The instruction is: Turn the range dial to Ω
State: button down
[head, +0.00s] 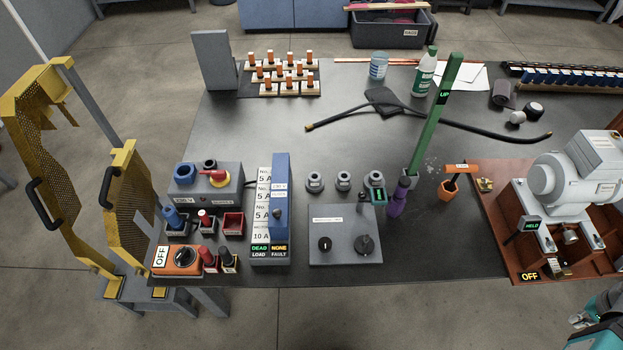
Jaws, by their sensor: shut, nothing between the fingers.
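An orange meter (165,262) sits at the front left of the dark bench, with a white display reading OFF. A round black dial (184,258) is on its top face; I take this as the range dial. The marks around it are too small to read, so I cannot tell an Ω mark. My gripper (577,321) shows at the bottom right edge, partly cut off, shut and empty. It is beyond the bench's front edge, far to the right of the meter and touching nothing.
Red and black probes (229,259) stand right of the meter. Yellow guards (122,205) stand left.

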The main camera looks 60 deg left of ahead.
aim_at(184, 256)
jog(key=z, duration=0.5)
jog(key=i, duration=0.1)
jog(key=u, duration=3.9)
